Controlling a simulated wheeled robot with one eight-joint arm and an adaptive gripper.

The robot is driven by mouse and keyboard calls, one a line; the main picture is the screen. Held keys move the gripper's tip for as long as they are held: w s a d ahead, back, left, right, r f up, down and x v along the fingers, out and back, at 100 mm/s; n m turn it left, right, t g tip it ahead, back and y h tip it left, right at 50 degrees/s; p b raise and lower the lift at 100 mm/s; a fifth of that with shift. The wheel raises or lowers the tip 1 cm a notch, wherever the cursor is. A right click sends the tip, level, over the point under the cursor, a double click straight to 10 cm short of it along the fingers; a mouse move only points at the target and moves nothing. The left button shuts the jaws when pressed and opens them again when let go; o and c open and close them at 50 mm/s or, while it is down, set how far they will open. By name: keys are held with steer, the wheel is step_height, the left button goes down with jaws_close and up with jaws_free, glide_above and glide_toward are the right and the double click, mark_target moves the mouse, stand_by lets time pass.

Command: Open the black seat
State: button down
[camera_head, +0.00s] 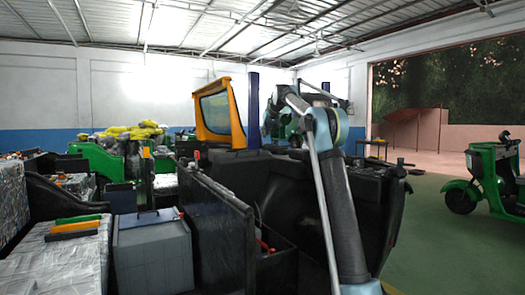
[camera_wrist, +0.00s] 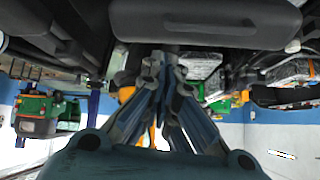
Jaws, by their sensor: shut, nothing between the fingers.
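In the wrist view, which looks upside down, a long dark padded slab, likely the black seat (camera_wrist: 205,22), runs across the top. My gripper (camera_wrist: 168,55) is shut and empty, with its fingertips close to the slab's edge; I cannot tell whether they touch it. In the head view, my arm reaches over the black rickshaw body (camera_head: 255,175), and my gripper is not clearly visible behind the arm links. The black seat cannot be told apart from the dark bodywork there.
A black panel (camera_head: 215,235) and a grey box (camera_head: 152,255) stand at the left front. An orange-framed windshield (camera_head: 217,112) rises behind. A green three-wheeler (camera_head: 488,180) stands at the right, with open floor (camera_head: 435,245) before it.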

glide_above(259, 155)
steer(key=s+d, duration=0.2)
steer(key=x, duration=1)
steer(key=shift+w, duration=0.2)
steer(key=shift+s+d+f, duration=0.1)
steer(key=shift+s, duration=0.25)
steer(key=shift+s+d+f, duration=0.2)
steer(key=shift+s+f, duration=0.2)
steer(key=shift+s, duration=0.25)
steer(key=shift+s+d+f, duration=0.25)
steer(key=shift+s+f, duration=0.15)
steer(key=shift+s, duration=0.3)
